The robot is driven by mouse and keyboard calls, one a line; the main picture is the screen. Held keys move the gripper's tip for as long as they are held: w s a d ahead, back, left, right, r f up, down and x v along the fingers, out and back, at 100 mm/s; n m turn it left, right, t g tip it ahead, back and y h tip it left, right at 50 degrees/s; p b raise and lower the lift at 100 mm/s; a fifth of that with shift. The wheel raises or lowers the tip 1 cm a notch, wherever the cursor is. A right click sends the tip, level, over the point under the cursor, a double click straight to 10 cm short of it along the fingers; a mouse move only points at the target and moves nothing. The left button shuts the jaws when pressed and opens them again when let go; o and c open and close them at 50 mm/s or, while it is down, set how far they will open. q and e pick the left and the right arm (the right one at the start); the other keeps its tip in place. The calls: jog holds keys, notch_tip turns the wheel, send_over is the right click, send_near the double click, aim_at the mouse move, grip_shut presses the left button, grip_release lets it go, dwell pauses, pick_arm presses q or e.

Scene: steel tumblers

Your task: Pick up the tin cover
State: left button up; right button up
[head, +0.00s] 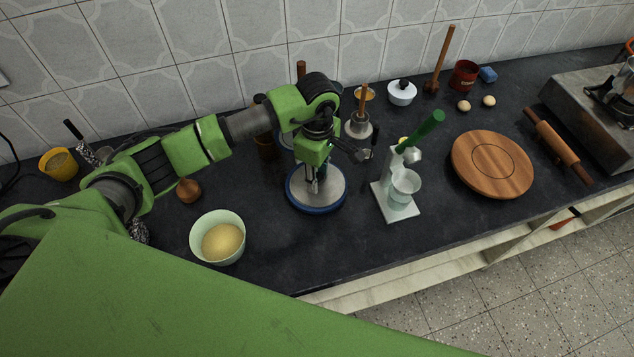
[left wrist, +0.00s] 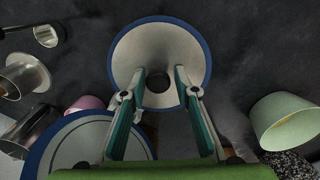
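The tin cover (head: 334,188) looks like a round silvery disc with a blue rim, lying on the dark counter below my left gripper. My left gripper (head: 312,187) points down over the cover. Its fingers (left wrist: 160,74) are apart, one on each side of the knob in the picture, and nothing is visibly gripped. Whether the fingertips touch the cover is unclear. My right gripper is not in view.
A second blue-rimmed disc (left wrist: 75,150) lies close by, mostly behind my arm in the head view. A white press with a green handle (head: 395,203) stands to the right. A pale green bowl (head: 203,247) stands to the left. A wooden board (head: 492,185) lies farther right.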

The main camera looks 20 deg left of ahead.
pick_arm(q)
jog(key=shift+s+f, duration=0.2)
jog(key=shift+f, duration=0.05)
grip_shut()
